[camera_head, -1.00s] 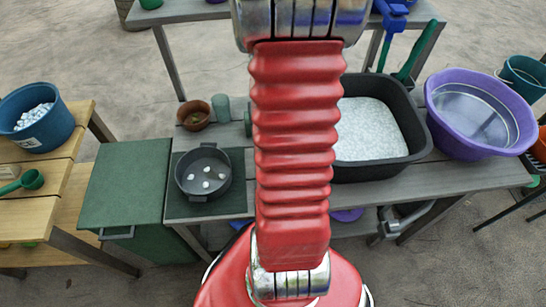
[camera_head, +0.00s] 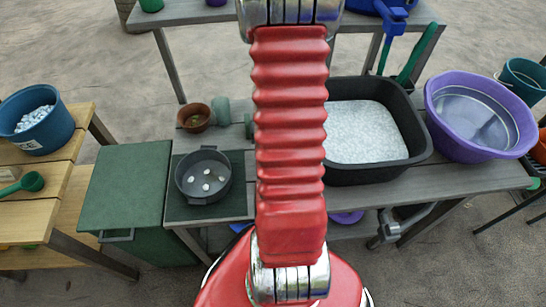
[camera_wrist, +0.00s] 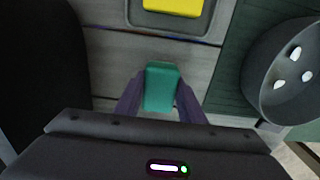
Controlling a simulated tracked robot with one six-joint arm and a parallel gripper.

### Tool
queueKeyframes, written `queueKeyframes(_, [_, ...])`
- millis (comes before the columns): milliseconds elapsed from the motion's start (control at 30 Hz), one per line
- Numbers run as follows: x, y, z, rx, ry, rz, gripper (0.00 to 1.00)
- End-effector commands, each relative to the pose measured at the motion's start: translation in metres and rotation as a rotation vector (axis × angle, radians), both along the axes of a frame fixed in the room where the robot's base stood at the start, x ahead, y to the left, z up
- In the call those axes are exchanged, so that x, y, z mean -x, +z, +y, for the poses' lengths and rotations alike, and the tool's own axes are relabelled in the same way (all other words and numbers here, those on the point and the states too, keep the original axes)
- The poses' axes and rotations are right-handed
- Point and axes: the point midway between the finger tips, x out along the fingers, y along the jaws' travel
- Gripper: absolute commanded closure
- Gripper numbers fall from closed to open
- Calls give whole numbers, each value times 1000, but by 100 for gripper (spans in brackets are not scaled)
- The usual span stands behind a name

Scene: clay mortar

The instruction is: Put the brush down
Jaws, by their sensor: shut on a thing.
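In the wrist view, my gripper (camera_wrist: 160,82) is shut on a teal, block-shaped piece that I take to be the brush (camera_wrist: 161,88). Its upper face shows between the two purple-grey fingers; bristles are not visible. It is over grey wooden planks of the table; I cannot tell whether it touches them. In the head view my red arm hides the gripper and the brush.
A grey tray (camera_wrist: 135,22) with a yellow block (camera_wrist: 173,6) lies ahead in the wrist view. A dark pan with white stones (camera_head: 203,190) stands on a green mat (camera_head: 238,202). A black tub of pale grains (camera_head: 420,152) and a purple basin (camera_head: 515,140) stand right.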

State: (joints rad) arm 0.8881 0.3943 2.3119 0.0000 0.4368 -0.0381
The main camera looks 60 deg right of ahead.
Motion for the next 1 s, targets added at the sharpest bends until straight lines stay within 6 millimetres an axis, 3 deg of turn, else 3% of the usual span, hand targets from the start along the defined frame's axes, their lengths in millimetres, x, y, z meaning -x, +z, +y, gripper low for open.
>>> queueKeyframes(200, [0, -17, 0, 0, 0, 0, 89])
queueKeyframes(567, [0, -19, 0, 0, 0, 0, 89])
queueKeyframes(600, [0, -19, 0, 1, 0, -1, 62])
queueKeyframes(833, [0, -19, 0, 1, 0, -1, 46])
queueKeyframes(1000, [0, -19, 0, 1, 0, -1, 46])
